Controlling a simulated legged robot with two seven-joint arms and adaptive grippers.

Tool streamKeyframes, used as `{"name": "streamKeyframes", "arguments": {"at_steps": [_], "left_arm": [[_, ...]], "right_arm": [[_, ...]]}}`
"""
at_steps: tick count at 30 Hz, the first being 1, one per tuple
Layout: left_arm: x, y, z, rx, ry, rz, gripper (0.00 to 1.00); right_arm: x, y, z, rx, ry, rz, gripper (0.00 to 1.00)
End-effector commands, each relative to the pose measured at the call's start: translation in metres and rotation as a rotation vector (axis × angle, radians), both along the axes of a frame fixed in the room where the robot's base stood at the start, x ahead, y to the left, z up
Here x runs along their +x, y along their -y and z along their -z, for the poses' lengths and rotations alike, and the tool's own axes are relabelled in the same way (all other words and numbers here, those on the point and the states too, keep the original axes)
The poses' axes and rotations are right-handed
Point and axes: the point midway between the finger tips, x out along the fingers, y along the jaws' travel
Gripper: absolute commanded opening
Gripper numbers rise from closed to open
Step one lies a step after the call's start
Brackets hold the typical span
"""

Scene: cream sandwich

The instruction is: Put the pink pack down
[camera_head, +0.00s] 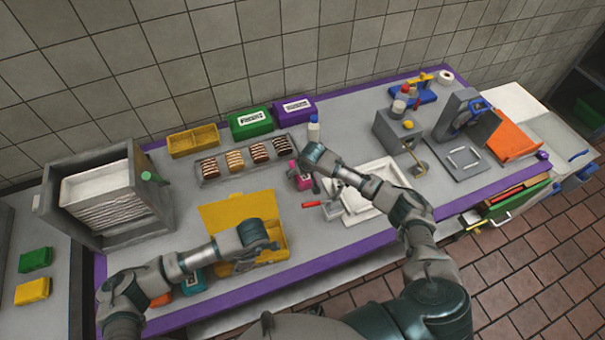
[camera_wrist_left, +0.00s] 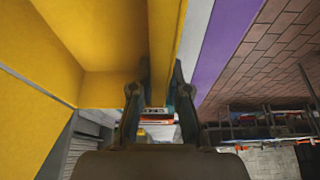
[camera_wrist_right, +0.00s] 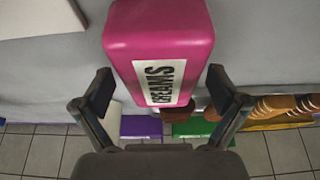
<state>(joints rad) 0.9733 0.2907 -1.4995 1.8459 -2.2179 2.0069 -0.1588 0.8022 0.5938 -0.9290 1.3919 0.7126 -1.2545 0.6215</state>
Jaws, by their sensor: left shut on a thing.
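The pink pack (camera_head: 304,183) is near the middle of the table, just left of my right gripper. In the right wrist view the pack (camera_wrist_right: 160,40) has a white label reading "CREAMS". My right gripper (camera_wrist_right: 160,77) is open, with its fingers on either side of the pack's near end and small gaps showing. Whether the pack rests fully on the table is hard to tell. My left gripper (camera_head: 274,247) is shut on the front wall of the open yellow box (camera_head: 240,208). That wall shows between its fingers in the left wrist view (camera_wrist_left: 160,85).
A tray (camera_head: 212,178) of sandwich pieces lies behind the pack. A white bottle (camera_head: 313,130) stands beyond it. Green (camera_head: 250,123) and purple (camera_head: 293,110) boxes stand by the wall.

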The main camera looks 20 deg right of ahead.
Motion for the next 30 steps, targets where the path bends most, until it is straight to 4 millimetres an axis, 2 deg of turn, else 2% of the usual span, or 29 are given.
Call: {"name": "streamKeyframes", "arguments": {"at_steps": [1,6,8,9,14,17,27,30], "left_arm": [[0.000,0.000,0.000,0.000,0.000,0.000,0.00],[0.000,0.000,0.000,0.000,0.000,0.000,0.00],[0.000,0.000,0.000,0.000,0.000,0.000,0.00],[0.000,0.000,0.000,0.000,0.000,0.000,0.00],[0.000,0.000,0.000,0.000,0.000,0.000,0.00],[0.000,0.000,0.000,0.000,0.000,0.000,0.00],[0.000,0.000,0.000,0.000,0.000,0.000,0.00],[0.000,0.000,0.000,0.000,0.000,0.000,0.00]], "right_arm": [[0.000,0.000,0.000,0.000,0.000,0.000,0.78],[0.000,0.000,0.000,0.000,0.000,0.000,0.35],[0.000,0.000,0.000,0.000,-0.001,0.000,0.34],[0.000,0.000,0.000,0.000,0.000,0.000,0.28],[0.000,0.000,0.000,0.000,0.000,0.000,0.28],[0.001,0.000,-0.007,0.001,0.001,0.000,0.28],[0.001,0.000,-0.075,0.001,0.004,0.000,0.28],[0.001,0.000,-0.090,0.001,0.003,0.000,0.28]]}}
